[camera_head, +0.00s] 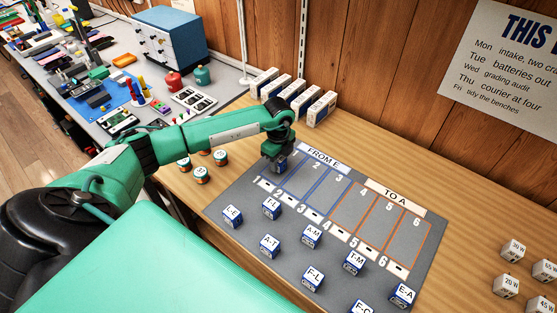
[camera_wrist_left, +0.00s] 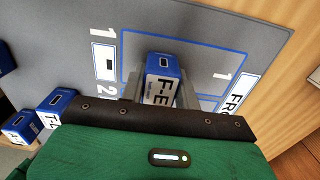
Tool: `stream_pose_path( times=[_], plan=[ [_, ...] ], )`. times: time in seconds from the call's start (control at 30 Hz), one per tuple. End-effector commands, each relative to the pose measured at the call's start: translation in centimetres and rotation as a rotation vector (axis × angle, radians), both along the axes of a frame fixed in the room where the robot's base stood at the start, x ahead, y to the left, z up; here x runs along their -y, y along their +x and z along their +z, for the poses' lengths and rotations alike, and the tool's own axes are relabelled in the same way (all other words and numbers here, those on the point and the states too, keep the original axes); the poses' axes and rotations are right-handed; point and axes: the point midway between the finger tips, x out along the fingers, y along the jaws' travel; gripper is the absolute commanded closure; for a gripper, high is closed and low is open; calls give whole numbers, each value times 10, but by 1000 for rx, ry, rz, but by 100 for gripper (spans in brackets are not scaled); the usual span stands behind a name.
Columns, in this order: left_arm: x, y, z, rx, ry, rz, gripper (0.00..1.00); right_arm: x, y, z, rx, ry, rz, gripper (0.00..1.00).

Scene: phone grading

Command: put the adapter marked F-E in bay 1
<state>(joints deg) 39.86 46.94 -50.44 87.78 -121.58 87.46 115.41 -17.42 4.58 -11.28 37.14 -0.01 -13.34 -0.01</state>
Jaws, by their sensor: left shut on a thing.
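The adapter marked F-E (camera_wrist_left: 164,78), a small blue and white block, shows in the left wrist view between the fingers of my left gripper (camera_wrist_left: 158,88). The gripper is shut on it. The adapter is over bay 1 (camera_wrist_left: 205,68), a blue-outlined strip on the grey mat (camera_head: 425,268); I cannot tell whether it touches the mat. In the head view my left gripper (camera_head: 279,160) hangs at the far end of bay 1, and the adapter is mostly hidden under it. My right gripper is not in view.
White boxes (camera_head: 320,108) line the wall behind. Orange-banded jars (camera_head: 201,175) stand left of the mat. Bays 2 to 6 are empty.

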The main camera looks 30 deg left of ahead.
Motion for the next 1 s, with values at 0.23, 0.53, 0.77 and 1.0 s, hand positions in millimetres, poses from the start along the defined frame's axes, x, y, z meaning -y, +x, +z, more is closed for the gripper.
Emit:
stream_pose_path(
  times=[0.23, 0.53, 0.77, 1.0],
  plan=[
    [0, 0, -5, 1, 1, -1, 90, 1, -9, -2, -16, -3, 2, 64],
    [0, 0, -8, 1, 0, -1, 46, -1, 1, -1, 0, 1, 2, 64],
    [0, 0, -8, 0, 0, -1, 46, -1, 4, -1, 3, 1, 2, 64],
    [0, 1, 11, 4, 0, 0, 46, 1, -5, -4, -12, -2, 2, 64]
  ],
)
